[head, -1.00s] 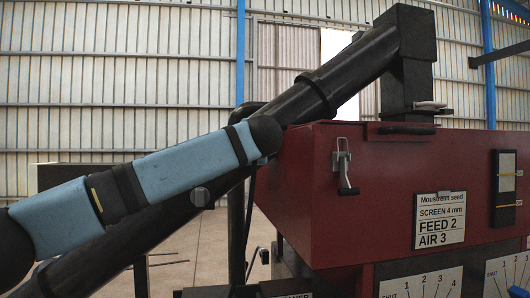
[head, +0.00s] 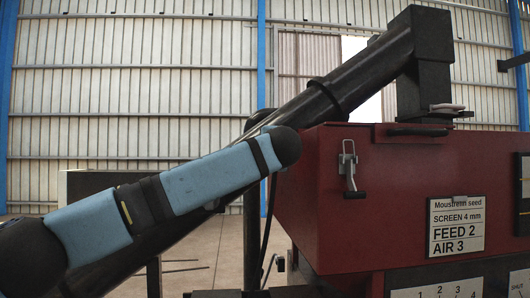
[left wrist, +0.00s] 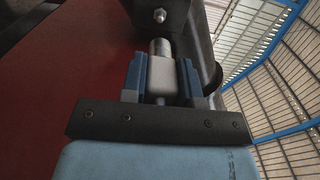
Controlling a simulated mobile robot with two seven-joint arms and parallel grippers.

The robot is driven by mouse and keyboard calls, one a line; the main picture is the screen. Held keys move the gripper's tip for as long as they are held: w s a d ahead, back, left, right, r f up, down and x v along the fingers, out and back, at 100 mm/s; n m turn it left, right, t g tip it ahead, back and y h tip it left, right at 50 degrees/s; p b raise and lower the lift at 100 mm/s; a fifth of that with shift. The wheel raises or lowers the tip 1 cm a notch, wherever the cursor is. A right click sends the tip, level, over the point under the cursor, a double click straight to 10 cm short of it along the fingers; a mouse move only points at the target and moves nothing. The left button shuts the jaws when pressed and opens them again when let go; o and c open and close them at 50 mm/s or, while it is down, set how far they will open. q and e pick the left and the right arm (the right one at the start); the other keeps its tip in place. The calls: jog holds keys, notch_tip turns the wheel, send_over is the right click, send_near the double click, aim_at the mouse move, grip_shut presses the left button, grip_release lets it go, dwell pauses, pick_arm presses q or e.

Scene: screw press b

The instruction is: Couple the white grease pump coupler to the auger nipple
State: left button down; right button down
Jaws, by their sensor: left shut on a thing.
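In the left wrist view my left gripper (left wrist: 161,72) is shut on the white coupler (left wrist: 162,80), with a blue finger on each side. The coupler's metal mouth (left wrist: 160,47) points up the picture, away from the palm. The auger nipple (left wrist: 159,15) is a small pale metal tip on a dark block just ahead. A short gap shows between mouth and nipple, and they look nearly in line. In the head view the black auger tube (head: 360,70) slants up to the right, behind my left arm. My left gripper is not visible there. My right gripper is not in view.
The red hopper (head: 320,215) stands just right of my arm, with a latch (head: 349,168) and a label card (head: 456,225). A red panel (left wrist: 60,100) fills the left of the wrist view, close to the gripper. Open floor (head: 215,245) lies left of the hopper.

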pick_arm(q)
jog(key=shift+w+r+p, duration=0.2)
jog(key=shift+w+p, duration=0.35)
jog(key=w+p, duration=0.2)
jog(key=shift+w, duration=0.3)
jog(key=shift+w+a+f+p, duration=0.15)
jog(key=shift+w+p, duration=0.45)
jog(key=shift+w, duration=0.25)
jog(key=c, duration=1.7)
grip_release()
grip_shut()
